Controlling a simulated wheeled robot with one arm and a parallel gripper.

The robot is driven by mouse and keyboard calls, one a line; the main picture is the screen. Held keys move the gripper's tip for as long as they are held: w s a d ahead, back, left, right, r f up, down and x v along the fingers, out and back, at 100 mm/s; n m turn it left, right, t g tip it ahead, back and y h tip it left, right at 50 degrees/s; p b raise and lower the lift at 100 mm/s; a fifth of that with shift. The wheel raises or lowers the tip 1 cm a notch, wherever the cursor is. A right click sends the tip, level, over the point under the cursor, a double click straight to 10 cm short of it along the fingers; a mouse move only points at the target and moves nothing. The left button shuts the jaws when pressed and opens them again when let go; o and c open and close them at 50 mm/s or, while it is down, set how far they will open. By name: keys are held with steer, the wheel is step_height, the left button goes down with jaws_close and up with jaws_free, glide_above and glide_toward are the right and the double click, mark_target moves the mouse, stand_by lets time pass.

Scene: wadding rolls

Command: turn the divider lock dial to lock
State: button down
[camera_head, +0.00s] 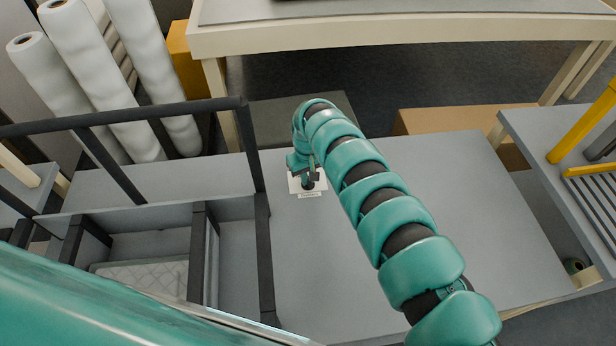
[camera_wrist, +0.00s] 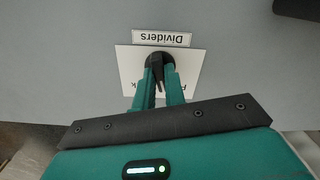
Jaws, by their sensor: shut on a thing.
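The divider lock dial (camera_wrist: 158,60) is a round black knob on a white plate (camera_wrist: 133,62), with a "Dividers" label (camera_wrist: 162,38) at its edge, upside down in the wrist view. The plate's other lettering is mostly covered by my fingers. My gripper (camera_wrist: 159,76) is shut on the dial, with its teal fingers on either side of the black handle. In the head view my gripper (camera_head: 308,178) reaches down to the white plate (camera_head: 295,186) on the grey table top. The dial's exact pointing direction is hard to tell.
A black-framed bin with compartments (camera_head: 200,250) stands left of the plate. White rolls (camera_head: 90,70) lean at the back left. A cream-edged table (camera_head: 400,35) stands behind. The grey surface (camera_head: 470,220) right of my arm is clear.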

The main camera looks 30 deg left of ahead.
steer(key=m, duration=0.5)
steer(key=shift+m, duration=0.3)
steer(key=m, duration=0.5)
steer(key=shift+m, duration=0.4)
steer(key=c, duration=1.5)
jaws_free()
steer(key=shift+o, duration=0.2)
step_height(320, 180, up, 18)
steer(key=b, duration=0.2)
steer(key=shift+f, duration=0.25)
